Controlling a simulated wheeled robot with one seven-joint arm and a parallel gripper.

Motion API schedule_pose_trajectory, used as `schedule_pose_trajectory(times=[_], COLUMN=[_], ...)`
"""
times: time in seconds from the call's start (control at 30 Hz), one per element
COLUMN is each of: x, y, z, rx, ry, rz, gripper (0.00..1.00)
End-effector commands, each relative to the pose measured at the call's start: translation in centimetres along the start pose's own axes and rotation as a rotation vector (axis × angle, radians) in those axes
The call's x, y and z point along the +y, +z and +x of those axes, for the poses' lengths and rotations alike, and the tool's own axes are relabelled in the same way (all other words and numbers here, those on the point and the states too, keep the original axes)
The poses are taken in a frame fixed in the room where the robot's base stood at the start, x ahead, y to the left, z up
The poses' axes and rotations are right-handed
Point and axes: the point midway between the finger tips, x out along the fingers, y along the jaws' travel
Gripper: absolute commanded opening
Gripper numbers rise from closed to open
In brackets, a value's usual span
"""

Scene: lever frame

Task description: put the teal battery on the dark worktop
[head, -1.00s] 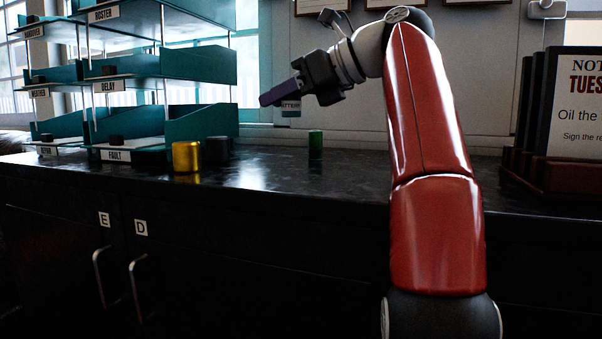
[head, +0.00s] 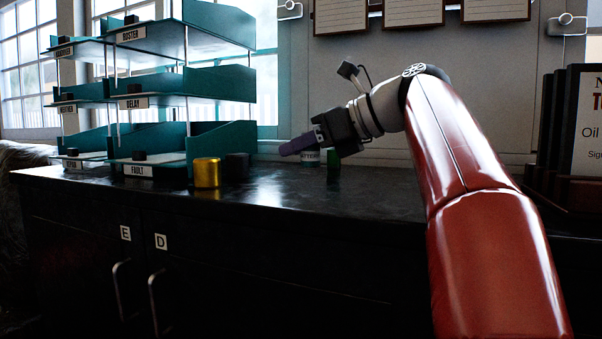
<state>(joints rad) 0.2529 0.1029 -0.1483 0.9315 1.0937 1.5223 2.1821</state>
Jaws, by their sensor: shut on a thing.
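The battery looks upright, low over the back part of the dark worktop (head: 290,191). I cannot tell whether its base touches the surface. A green cylinder (head: 333,159) stands just right of the battery in the picture, partly behind my gripper.
A gold cylinder (head: 207,173) and a dark cylinder (head: 237,166) stand left of my gripper, beside a teal tray rack (head: 222,140). Dark framed boards (head: 560,140) stand at the right. The worktop in front of the battery is clear.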

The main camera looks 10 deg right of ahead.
Motion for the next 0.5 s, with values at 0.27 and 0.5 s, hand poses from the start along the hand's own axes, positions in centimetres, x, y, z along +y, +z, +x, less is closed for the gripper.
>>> schedule_pose_trajectory(times=[0.27,0.5], x=[0.1,0.0], y=[-3.6,-4.1], z=[1.5,1.7], rx=[0.0,0.0], ry=[0.002,0.001], rz=[0.003,0.0], gripper=[0.02,0.02])
